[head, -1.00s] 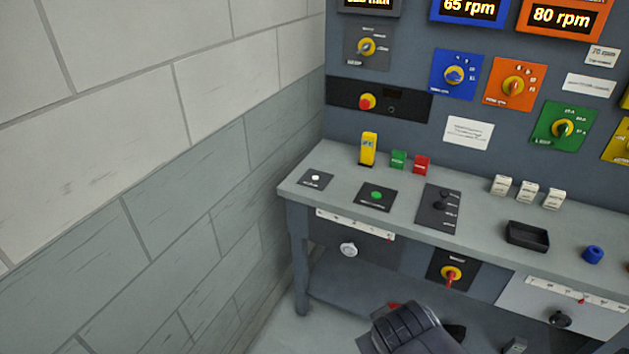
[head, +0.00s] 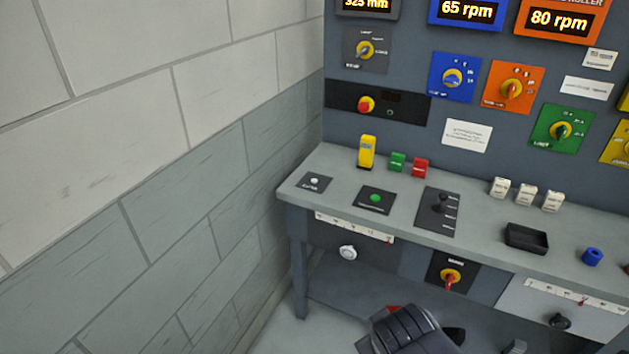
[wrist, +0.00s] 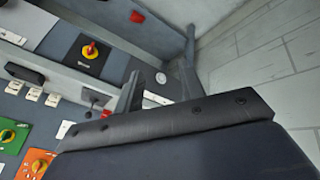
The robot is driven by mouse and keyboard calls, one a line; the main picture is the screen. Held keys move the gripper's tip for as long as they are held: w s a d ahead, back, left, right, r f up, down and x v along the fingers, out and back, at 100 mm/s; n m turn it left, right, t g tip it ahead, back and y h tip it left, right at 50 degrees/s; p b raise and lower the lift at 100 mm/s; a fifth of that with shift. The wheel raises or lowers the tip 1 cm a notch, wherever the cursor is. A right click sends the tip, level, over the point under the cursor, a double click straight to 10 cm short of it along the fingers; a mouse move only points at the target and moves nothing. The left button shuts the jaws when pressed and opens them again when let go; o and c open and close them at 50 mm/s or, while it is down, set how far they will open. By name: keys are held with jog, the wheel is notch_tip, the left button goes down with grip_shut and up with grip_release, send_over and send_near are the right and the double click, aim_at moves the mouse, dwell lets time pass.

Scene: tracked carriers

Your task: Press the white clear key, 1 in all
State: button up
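The white clear key (head: 314,181) is a small white button on a dark plate at the left end of the grey bench top, close to the wall. Its label is too small to read surely. Nothing touches it in the head view. A dark part of my arm shows at the bottom of the head view, in front of the bench and well below the key. In the wrist view my gripper (wrist: 130,94) shows as a dark finger beyond the broad dark wrist body. I cannot tell how far apart the fingers are. I cannot make out the key in the wrist view.
A green button (head: 375,198) and a lever plate (head: 437,212) lie right of the key. A yellow block (head: 366,151), a green block (head: 397,162) and a red block (head: 420,168) stand behind. A black tray (head: 527,238) is farther right. The block wall (head: 190,180) bounds the left.

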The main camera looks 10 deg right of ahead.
grip_shut()
dwell(1.2)
